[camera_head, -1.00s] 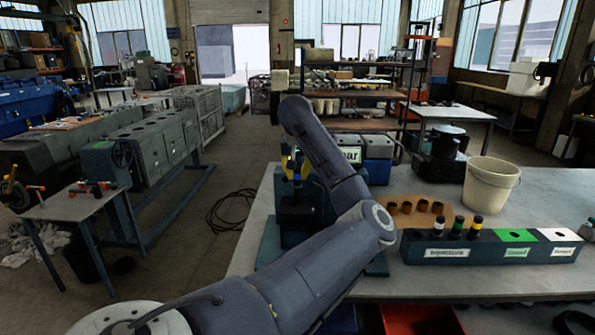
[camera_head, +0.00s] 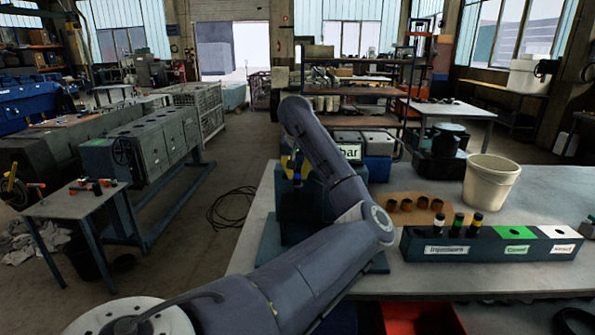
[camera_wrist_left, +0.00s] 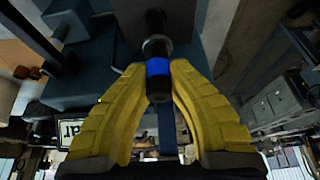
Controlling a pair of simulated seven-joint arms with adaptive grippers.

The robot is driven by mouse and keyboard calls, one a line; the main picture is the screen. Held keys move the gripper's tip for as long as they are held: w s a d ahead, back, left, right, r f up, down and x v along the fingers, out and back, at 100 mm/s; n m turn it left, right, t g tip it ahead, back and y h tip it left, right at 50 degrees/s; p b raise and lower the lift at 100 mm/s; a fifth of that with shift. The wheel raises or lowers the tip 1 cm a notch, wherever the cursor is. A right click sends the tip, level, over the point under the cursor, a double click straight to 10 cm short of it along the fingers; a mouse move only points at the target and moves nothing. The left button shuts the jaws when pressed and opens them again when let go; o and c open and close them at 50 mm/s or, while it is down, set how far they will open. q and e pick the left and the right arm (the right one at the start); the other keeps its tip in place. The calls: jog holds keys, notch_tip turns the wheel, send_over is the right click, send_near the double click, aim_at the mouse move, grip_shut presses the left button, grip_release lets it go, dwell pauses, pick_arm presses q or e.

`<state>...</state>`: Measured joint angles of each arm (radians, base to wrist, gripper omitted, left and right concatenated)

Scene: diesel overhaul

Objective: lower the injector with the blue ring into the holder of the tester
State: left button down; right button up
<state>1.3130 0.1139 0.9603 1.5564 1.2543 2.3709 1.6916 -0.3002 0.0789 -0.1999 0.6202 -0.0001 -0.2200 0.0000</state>
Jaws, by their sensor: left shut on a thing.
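The injector with the blue ring (camera_wrist_left: 158,68) is between the yellow fingers of my left gripper (camera_wrist_left: 158,75), which are shut on it. Its blue ring also shows in the head view (camera_head: 297,178), at my left gripper (camera_head: 292,165). The tester (camera_head: 285,215) is a dark teal stand on the left part of the bench, partly hidden by my left arm. In the wrist view the injector's dark body runs up past a silver collar (camera_wrist_left: 157,45) toward the tester. I cannot tell how deep it sits in the holder. My right gripper is not in view.
A rack (camera_head: 490,245) at the right holds several injectors with white, green and yellow rings. Behind it are brown cups (camera_head: 421,203) on a tan mat and a white bucket (camera_head: 490,182). A display marked "bar" (camera_head: 351,152) stands behind my arm. A red bin (camera_head: 425,318) is at the front edge.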

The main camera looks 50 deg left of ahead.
aim_at(298, 180)
pick_arm(q)
jog(key=shift+f, duration=2.75)
jog(key=c, duration=0.8)
grip_release()
jog(key=shift+o, duration=0.2)
